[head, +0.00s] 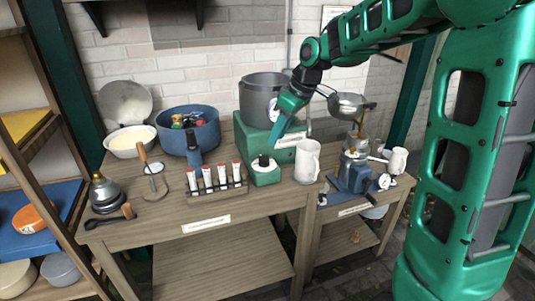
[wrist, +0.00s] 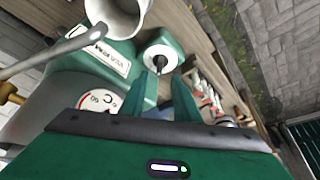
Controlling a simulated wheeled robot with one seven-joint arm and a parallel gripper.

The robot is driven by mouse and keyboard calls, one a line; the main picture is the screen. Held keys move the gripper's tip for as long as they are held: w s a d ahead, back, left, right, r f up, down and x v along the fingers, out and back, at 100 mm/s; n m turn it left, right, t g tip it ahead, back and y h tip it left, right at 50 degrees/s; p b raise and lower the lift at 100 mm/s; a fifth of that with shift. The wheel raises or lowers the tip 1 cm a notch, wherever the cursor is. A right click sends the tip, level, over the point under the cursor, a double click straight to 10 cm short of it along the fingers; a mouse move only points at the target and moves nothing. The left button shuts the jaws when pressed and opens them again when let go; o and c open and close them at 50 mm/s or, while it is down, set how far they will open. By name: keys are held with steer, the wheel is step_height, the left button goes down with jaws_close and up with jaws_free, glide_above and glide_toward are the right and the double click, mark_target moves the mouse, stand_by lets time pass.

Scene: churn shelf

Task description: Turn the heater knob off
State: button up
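The heater is a green box (head: 249,143) with a large grey pot (head: 262,97) on it. Its knob (head: 264,161) is a dark handle on a white round dial, on a small green block at the heater's front. My gripper (head: 276,141) points down above and behind the knob. In the wrist view my gripper (wrist: 164,80) has two green fingers apart with nothing between them. It appears short of the knob; I cannot tell the exact gap.
A white pitcher (head: 307,161) stands close to the right of the knob. A rack of several red-capped tubes (head: 215,181) stands to its left. A blue pot (head: 188,130) is behind the rack. A round gauge (wrist: 99,101) shows near my gripper in the wrist view.

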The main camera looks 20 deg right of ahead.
mark_target(267, 157)
steer(key=x, duration=0.9)
steer(key=shift+f, duration=0.15)
jaws_close()
